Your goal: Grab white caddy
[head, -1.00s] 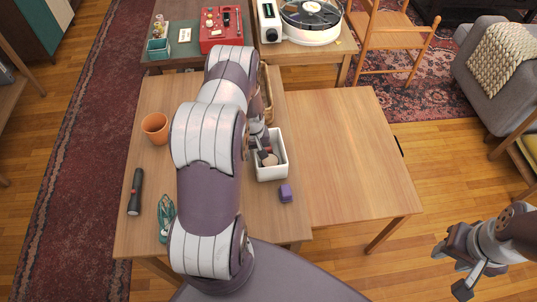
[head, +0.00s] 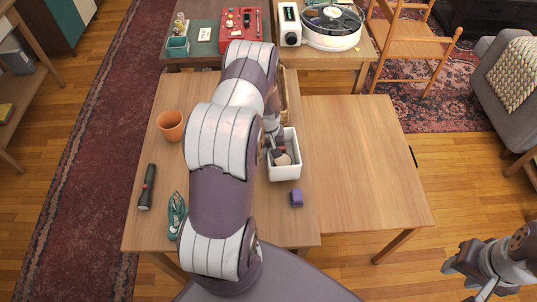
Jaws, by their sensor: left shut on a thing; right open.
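The white caddy (head: 284,173) is an open box on the wooden table, just right of my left arm. A round beige thing (head: 283,159) lies inside it. My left gripper (head: 274,151) reaches down at the caddy's left side and is shut; the arm partly hides the fingers, and they seem to be on the caddy's wall. My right gripper (head: 465,279) is open and empty at the lower right, off the table and far from the caddy.
On the table are a terracotta pot (head: 171,125), a dark flashlight (head: 147,187), a green item (head: 177,215) and a small purple block (head: 296,198). A wicker basket (head: 284,100) is partly hidden behind my arm. The table's right half (head: 365,160) is clear.

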